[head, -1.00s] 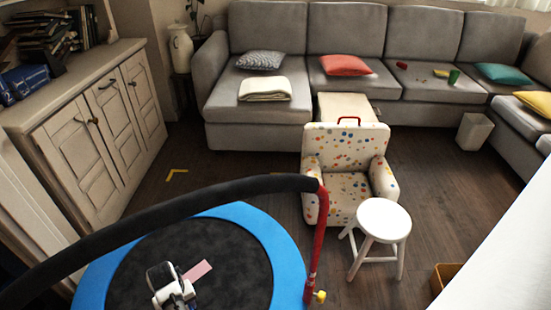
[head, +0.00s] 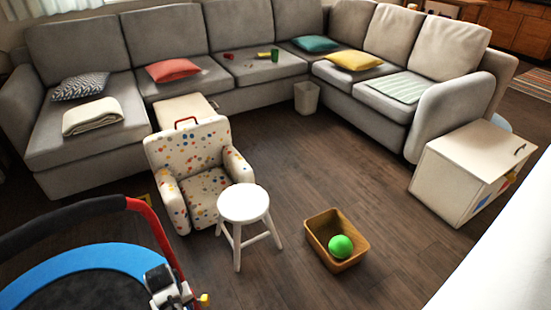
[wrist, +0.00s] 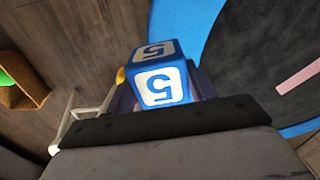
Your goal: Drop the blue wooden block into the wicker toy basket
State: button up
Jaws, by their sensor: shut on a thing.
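The blue wooden block (wrist: 162,72) has white faces marked with a blue 5. It is held in my gripper (wrist: 160,92) in the wrist view, with the trampoline and floor behind it. In the head view my gripper (head: 168,292) is at the bottom left, over the trampoline's right edge; the block cannot be made out there. The wicker toy basket (head: 322,228) stands on the floor right of the white stool, with a green ball (head: 340,247) inside. Part of the basket (wrist: 33,88) shows at the wrist view's left edge. My gripper is apart from it.
A white stool (head: 243,203) and a dotted armchair (head: 203,180) stand between trampoline (head: 85,262) and basket. The trampoline's red and black handle (head: 150,222) rises beside my gripper. A white chest (head: 470,170) stands right. Open floor lies around the basket.

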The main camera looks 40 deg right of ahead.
aim_at(327, 232)
jog(key=i+z, duration=0.1)
jog(key=z, duration=0.75)
jog(key=i+j+z, duration=0.1)
jog(key=z, duration=0.35)
jog(key=j+z, duration=0.15)
jog(key=z, duration=0.25)
jog(key=i+l+u, duration=0.3)
jog(key=i+l, duration=0.55)
